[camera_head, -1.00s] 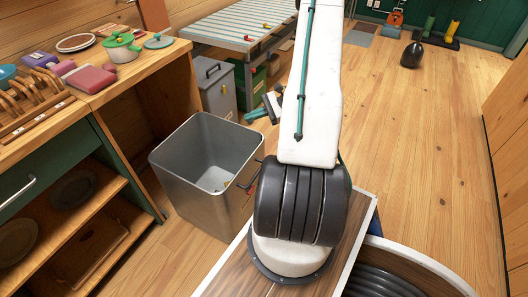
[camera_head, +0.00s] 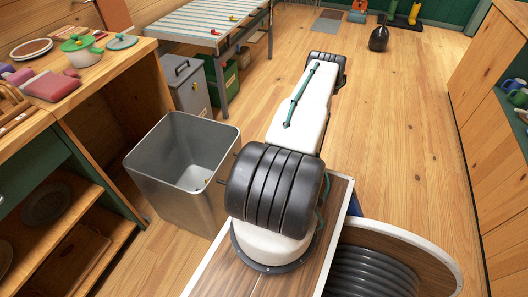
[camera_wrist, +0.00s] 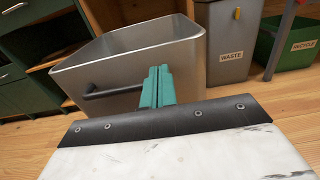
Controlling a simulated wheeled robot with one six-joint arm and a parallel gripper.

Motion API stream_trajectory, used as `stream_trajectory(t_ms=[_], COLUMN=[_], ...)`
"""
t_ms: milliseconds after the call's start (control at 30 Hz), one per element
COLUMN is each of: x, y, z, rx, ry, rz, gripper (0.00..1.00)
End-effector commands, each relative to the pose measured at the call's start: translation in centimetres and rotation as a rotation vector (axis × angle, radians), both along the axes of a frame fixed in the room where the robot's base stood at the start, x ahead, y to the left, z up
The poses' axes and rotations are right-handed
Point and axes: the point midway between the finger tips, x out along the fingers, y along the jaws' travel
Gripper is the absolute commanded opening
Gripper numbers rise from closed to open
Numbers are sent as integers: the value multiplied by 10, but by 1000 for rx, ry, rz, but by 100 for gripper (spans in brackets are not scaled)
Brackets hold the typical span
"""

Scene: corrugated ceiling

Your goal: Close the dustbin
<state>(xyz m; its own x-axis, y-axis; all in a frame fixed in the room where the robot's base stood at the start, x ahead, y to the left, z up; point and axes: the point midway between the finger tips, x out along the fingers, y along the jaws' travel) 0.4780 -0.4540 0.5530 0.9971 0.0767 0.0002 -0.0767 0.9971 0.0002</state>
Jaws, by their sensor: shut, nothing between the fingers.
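The dustbin seems to be the square metal bin (camera_head: 165,185), which stands on the floor left of my arm, upright, with its top open. No lid shows on it in either view. In the wrist view, the metal bin (camera_wrist: 185,52) fills the upper middle, with a dark bar handle (camera_wrist: 112,90) on its near side. My gripper (camera_wrist: 158,70) has teal fingers that are shut and empty. They overlap the bin's near wall in the picture; I cannot tell whether they touch it. In the head view my gripper is hidden behind my arm.
A grey lidded bin marked WASTE (camera_wrist: 230,45) stands behind the metal bin, beside a green RECYCLE crate (camera_wrist: 290,42). A wooden counter (camera_head: 75,85) with shelves is at left, a slatted table (camera_head: 205,20) behind.

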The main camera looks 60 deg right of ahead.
Motion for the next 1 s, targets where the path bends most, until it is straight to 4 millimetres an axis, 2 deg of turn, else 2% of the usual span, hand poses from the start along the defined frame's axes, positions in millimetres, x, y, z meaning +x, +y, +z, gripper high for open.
stream_trajectory(t_ms=[33, 200, 400, 600, 1000], x=[13, 49, 79, 91, 92], y=[2, 5, 7, 8, 7], z=[0, 0, 0, 0, 0], rx=[0, 0, 0, 0, 0], ry=[0, 0, 0, 0, 0], rz=[6, 5, 4, 2, 1], gripper=[0, 0, 0, 0, 0])
